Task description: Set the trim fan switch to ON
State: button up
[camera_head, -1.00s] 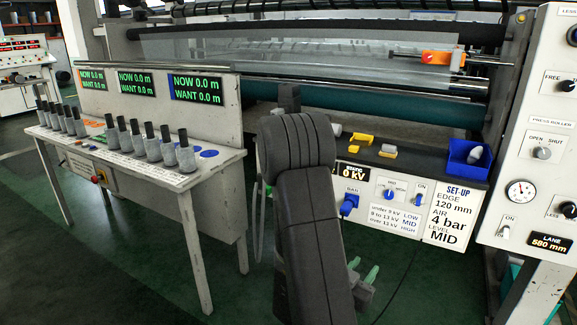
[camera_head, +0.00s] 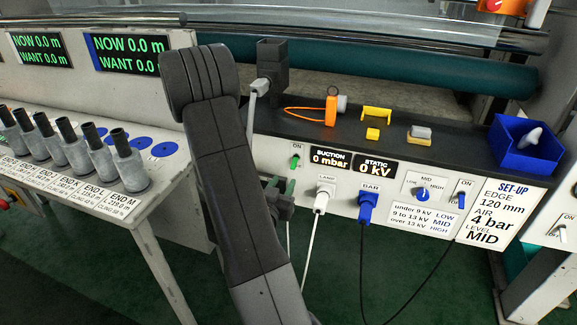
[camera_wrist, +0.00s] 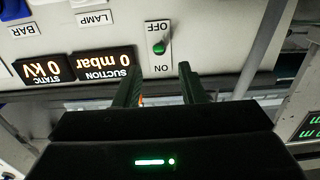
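A small green-tipped toggle switch (camera_head: 294,160) sits on the front panel beside the suction display, with ON above it. No trim fan name is legible on it. In the wrist view, which is upside down, the toggle (camera_wrist: 159,46) lies between the OFF and ON marks; its exact setting is hard to tell. The suction display (camera_head: 330,158) reads 0 mbar. My gripper (camera_head: 283,190) is just below the switch in the head view. In the wrist view my gripper (camera_wrist: 160,67) is open and empty, its two fingertips apart and pointing toward the switch plate.
A white lamp plug (camera_head: 322,198) and a blue bar plug (camera_head: 367,204) with hanging cables are to the right. A blue switch (camera_head: 461,197) is farther right. An orange clamp-like tool (camera_head: 331,106) and a blue bin (camera_head: 525,148) are on the ledge above. A bench with grey cylinders (camera_head: 129,165) stands left.

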aim_at(293, 167)
jog(key=x, duration=0.8)
jog(key=shift+d, duration=0.15)
grip_shut()
